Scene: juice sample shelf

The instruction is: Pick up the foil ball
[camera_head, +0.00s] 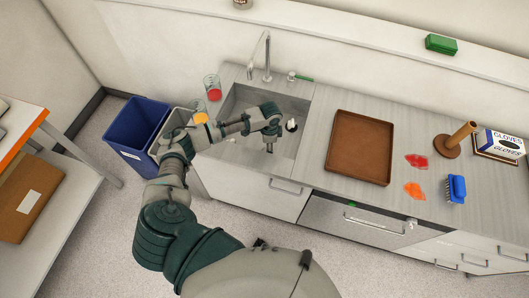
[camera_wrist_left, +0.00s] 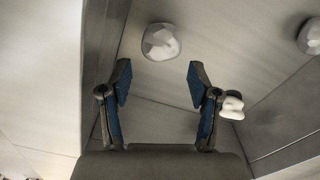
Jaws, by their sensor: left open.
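A crumpled, faceted grey-white ball (camera_wrist_left: 160,42), which looks like the foil ball, lies on the grey surface in the left wrist view. It is just beyond my fingertips, roughly centred between them, and not touched. My left gripper (camera_wrist_left: 159,78) is open and empty, with blue pads on both fingers. In the head view my left gripper (camera_head: 270,147) points down inside the sink (camera_head: 240,103). A pale object (camera_head: 291,125) shows beside it there; I cannot tell which one it is. My right gripper is not in view.
Two other pale lumps are in the wrist view, one beside the right finger (camera_wrist_left: 232,106) and one at the right edge (camera_wrist_left: 311,36). The faucet (camera_head: 267,60) stands behind the sink. Cups with red (camera_head: 213,90) and orange (camera_head: 201,118) contents stand left; a brown tray (camera_head: 360,114) lies right.

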